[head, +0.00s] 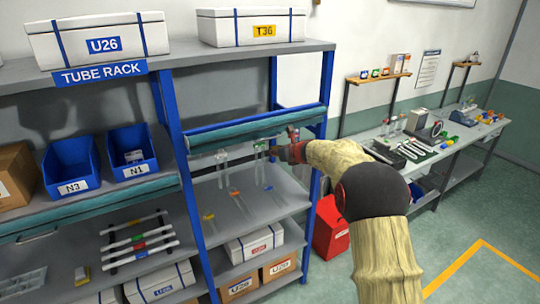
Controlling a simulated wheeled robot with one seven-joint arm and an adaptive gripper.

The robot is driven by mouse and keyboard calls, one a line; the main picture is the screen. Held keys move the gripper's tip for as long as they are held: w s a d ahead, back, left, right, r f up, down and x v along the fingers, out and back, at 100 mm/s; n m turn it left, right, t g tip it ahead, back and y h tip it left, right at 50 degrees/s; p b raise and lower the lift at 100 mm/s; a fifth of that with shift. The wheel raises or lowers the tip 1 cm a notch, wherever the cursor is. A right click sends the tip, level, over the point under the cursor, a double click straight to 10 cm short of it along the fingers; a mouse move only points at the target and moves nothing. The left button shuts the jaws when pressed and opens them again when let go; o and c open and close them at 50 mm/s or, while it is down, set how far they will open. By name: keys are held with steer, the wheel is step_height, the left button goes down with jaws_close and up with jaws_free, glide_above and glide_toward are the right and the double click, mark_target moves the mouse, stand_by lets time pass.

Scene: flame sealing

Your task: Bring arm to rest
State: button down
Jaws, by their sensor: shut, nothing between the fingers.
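My arm (378,195), with pale yellow-brown links and a dark joint, reaches up from the lower right toward the blue-framed shelf. My gripper (290,150) is at its far end, small and partly hidden by my own wrist. It is at the right side of the shelf's middle bay, near a few clear upright tubes (260,150). The gripper is shut and holds nothing. Whether it touches the tubes or the shelf, I cannot tell.
The blue shelf post (317,165) stands close to my wrist. Under the gripper, a grey shelf (245,200) holds small coloured-capped items. A red box (331,228) stands on the floor behind my arm. A workbench (450,145) runs along the right wall. The floor at the right is open.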

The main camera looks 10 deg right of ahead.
steer(key=v, duration=0.6)
steer(key=s+a+f+n+g+y+b, duration=0.1)
steer(key=s+a+f+n+g, duration=0.2)
steer(key=s+f+n, duration=0.35)
steer(key=s+a+f+n+g+b, duration=0.2)
steer(key=s+f+n, duration=0.2)
steer(key=s+n, duration=0.55)
steer(key=s+f+n+h+b, duration=0.1)
steer(key=s+f+n+b, duration=0.2)
steer(key=s, duration=1.1)
steer(key=s+d+f+n+g+h+b, duration=0.1)
steer(key=s+f+n+b, duration=0.3)
steer(key=s+n+b, duration=0.4)
steer(key=s+f+n+h+b, duration=0.2)
steer(key=s+b, duration=0.6)
steer(key=s, duration=1.2)
steer(key=f+n, duration=0.2)
steer(key=n, duration=0.1)
steer(key=shift+s+h, duration=0.2)
steer(key=shift+h, duration=0.2)
